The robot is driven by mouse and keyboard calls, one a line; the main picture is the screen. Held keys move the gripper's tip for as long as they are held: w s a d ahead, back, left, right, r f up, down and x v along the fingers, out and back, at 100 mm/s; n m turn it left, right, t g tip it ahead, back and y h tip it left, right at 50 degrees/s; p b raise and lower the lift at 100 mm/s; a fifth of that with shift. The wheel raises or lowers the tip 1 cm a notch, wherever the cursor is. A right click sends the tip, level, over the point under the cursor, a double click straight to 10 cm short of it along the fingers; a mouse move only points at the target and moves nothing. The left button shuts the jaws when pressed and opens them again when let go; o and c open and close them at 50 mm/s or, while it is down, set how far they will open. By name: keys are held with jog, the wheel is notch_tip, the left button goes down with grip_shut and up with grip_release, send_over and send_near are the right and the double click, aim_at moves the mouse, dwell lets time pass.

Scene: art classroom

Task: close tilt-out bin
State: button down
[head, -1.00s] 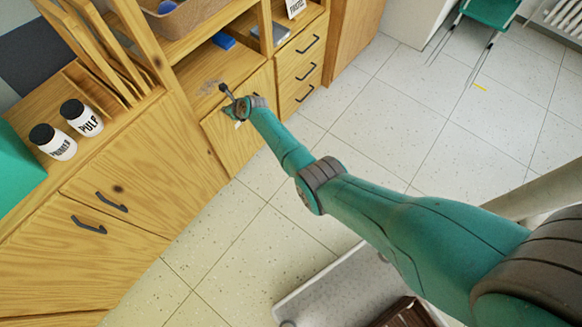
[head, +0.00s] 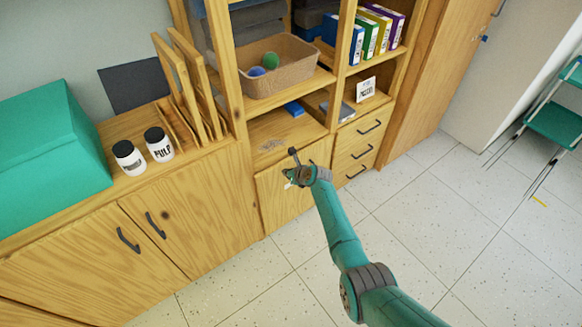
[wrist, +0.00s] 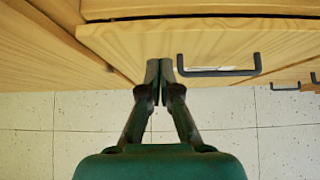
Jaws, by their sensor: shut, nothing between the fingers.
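The tilt-out bin's wooden front (head: 285,205) is low in the cabinet, below an open shelf, left of a drawer stack. It seems to lean out slightly at the top, but I cannot tell by how much. In the head view my gripper (head: 289,179) partly covers the panel and handle.
A drawer stack (head: 357,150) stands right of the bin and a two-door cabinet (head: 165,225) left. The tiled floor (head: 440,215) in front is clear. A green chair (head: 555,120) stands far right.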

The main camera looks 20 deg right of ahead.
notch_tip(320, 180, up, 7)
jog(key=s, duration=0.2)
jog(key=s+f+n+t+h, duration=0.1)
jog(key=s+f+n, duration=0.35)
jog(key=s, duration=0.45)
jog(key=s+f+n+h, duration=0.1)
jog(key=s+f+n, duration=0.3)
jog(key=s, duration=0.6)
jog(key=s+a+n+t+h, duration=0.15)
jog(key=s+n, duration=0.55)
jog(key=s, duration=1.2)
jog(key=s+r+n+t, duration=0.2)
jog(key=s+r+n, duration=0.75)
jog(key=s, duration=0.65)
jog(key=s+r+n, duration=0.3)
jog(key=s+r, duration=0.2)
jog(key=r, duration=0.3)
jog(key=s+r+n+t, duration=0.1)
jog(key=s+r+n, duration=0.3)
jog(key=r, duration=0.5)
jog(key=shift+s+a, duration=0.4)
jog(key=shift+s, duration=0.1)
